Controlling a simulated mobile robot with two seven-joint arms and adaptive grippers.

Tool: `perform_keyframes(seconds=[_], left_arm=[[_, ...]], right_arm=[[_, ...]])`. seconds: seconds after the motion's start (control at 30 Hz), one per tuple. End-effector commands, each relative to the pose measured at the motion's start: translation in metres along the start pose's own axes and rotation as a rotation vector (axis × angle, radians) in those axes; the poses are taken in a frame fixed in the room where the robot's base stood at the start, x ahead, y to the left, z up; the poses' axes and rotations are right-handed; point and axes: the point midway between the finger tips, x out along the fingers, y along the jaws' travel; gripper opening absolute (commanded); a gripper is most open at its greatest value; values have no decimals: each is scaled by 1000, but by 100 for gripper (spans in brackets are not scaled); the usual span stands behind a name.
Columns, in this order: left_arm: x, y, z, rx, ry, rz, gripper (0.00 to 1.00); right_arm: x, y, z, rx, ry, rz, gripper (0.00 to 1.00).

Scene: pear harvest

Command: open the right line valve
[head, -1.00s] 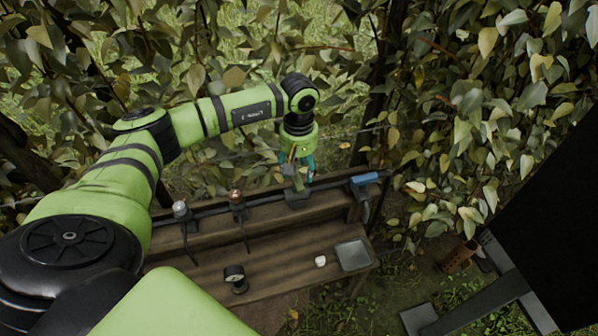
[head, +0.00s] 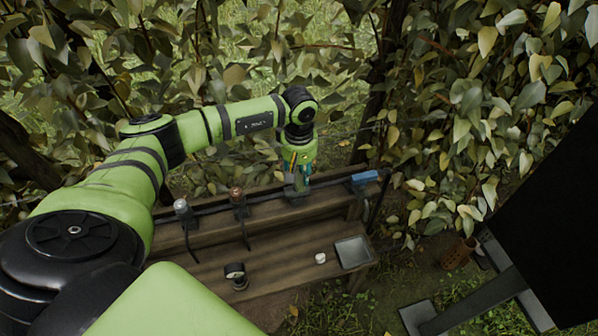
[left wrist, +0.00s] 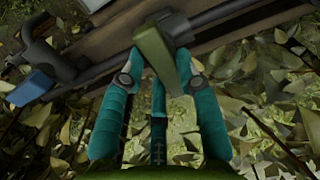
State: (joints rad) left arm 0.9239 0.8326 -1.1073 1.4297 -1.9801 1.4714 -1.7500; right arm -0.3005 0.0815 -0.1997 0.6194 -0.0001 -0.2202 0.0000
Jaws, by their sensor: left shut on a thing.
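A valve with a green lever sits on the dark pipe along the back of the wooden bench. In the left wrist view the green lever (left wrist: 153,50) stands between my teal fingers, and its dark valve body lies on the pipe. My left gripper (head: 300,178) is shut on the green lever from above; it also shows in the left wrist view (left wrist: 160,66). In the head view the fingers mostly hide the lever. A blue-handled valve (head: 365,178) sits farther right on the same pipe; its blue handle also shows in the left wrist view (left wrist: 30,86). My right gripper is not in view.
Two small fittings, one grey-topped (head: 181,206) and one copper-topped (head: 236,195), stand left along the pipe. A round gauge (head: 235,272), a white cup (head: 320,258) and a grey tray (head: 352,252) are on the lower bench. Dense foliage surrounds the bench.

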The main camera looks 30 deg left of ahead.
Motion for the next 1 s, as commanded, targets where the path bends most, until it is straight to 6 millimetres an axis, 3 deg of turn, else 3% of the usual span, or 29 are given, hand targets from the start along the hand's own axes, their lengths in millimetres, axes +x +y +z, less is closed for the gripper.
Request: perform_keyframes(seconds=[0.37, 1.0], left_arm=[[3, -1, -1, -182, -1, -2, 0], [2, -2, -4, -782, -1, -2, 0]], right_arm=[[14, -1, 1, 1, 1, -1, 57], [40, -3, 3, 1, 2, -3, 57]])
